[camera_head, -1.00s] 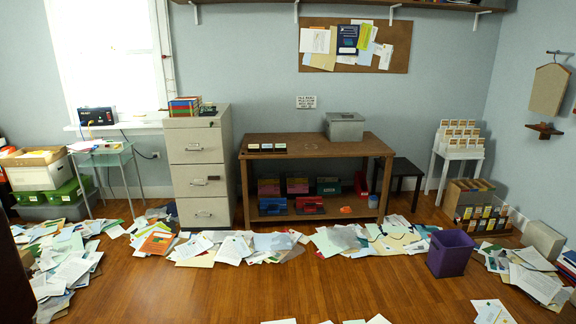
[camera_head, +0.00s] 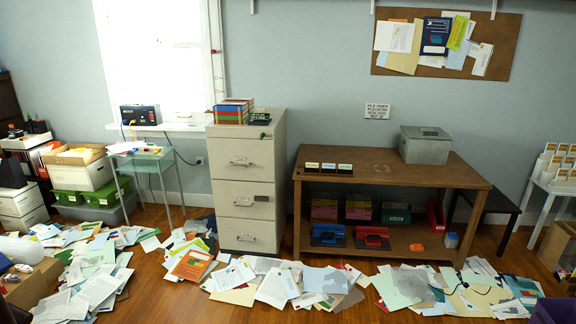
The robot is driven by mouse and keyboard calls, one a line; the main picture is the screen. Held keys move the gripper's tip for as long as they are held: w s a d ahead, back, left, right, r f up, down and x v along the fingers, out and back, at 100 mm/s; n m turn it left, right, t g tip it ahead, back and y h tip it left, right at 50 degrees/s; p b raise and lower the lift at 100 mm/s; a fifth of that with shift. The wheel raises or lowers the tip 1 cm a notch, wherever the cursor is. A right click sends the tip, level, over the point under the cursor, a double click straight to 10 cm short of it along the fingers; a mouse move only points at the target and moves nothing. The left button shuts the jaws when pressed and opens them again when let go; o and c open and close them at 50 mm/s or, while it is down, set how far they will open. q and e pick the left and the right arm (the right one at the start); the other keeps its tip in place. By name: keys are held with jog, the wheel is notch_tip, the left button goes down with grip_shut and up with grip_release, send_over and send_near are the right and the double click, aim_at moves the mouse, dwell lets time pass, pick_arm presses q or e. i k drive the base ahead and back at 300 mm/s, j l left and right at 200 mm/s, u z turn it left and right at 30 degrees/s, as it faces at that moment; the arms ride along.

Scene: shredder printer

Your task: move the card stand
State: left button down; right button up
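A row of three small card stands (camera_head: 327,167) with pale cards sits on the top left of the brown wooden table (camera_head: 400,177). A white tiered rack of cards (camera_head: 556,162) stands on a white side table (camera_head: 546,188) at the right edge and is partly cut off. I cannot tell which of these is the task's card stand. Neither of my grippers is in view, and nothing touches the cards.
A grey metal box (camera_head: 425,146) sits on the wooden table. A filing cabinet (camera_head: 245,185) stands left of it. Scattered papers (camera_head: 270,284) cover the floor before both. A purple bin (camera_head: 553,311) is at the lower right. A dark stool (camera_head: 495,200) stands right of the table.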

aim_at(310, 171)
jog(key=i, duration=1.7)
